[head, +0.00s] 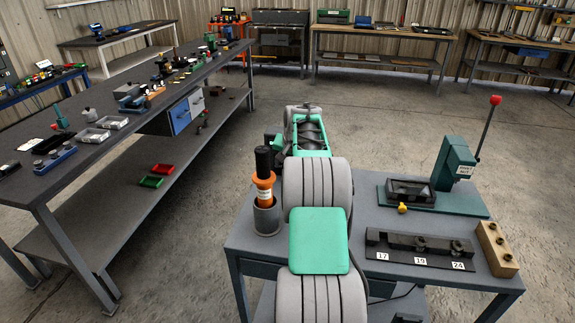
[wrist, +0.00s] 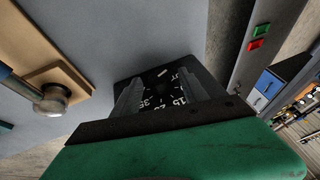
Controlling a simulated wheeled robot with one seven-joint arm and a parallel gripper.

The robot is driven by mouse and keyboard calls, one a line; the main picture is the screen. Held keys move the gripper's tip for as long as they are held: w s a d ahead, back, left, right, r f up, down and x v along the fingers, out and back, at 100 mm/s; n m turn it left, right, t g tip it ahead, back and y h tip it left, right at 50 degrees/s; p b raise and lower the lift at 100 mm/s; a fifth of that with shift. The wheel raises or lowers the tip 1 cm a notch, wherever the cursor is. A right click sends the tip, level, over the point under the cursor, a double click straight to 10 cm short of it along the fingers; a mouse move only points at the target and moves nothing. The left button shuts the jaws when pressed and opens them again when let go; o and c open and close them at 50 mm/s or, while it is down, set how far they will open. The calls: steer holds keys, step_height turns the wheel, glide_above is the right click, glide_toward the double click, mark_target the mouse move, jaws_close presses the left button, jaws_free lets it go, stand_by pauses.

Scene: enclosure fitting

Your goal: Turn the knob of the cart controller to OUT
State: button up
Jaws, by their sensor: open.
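The cart controller (wrist: 182,68) shows in the wrist view as a dark square box with a black dial face. White numbers, among them 35 and 15, and part of a word ending in "UT" show on it. My gripper (wrist: 165,88) is in front of this face, its two grey fingers apart on either side of the dial's middle. The knob itself is not clear to see, and I cannot tell its setting or whether the fingers touch it. In the head view my arm hides the controller.
The cart top (head: 345,208) holds an orange-and-black tool in a grey cup (head: 267,218), a dark numbered rack (head: 395,248), a green lever press (head: 455,175) and a wooden block (head: 497,250). A long cluttered bench (head: 75,165) stands left, with floor between.

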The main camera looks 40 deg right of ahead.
steer(key=v, duration=0.7)
steer(key=shift+r, duration=0.3)
steer(key=shift+s, duration=0.1)
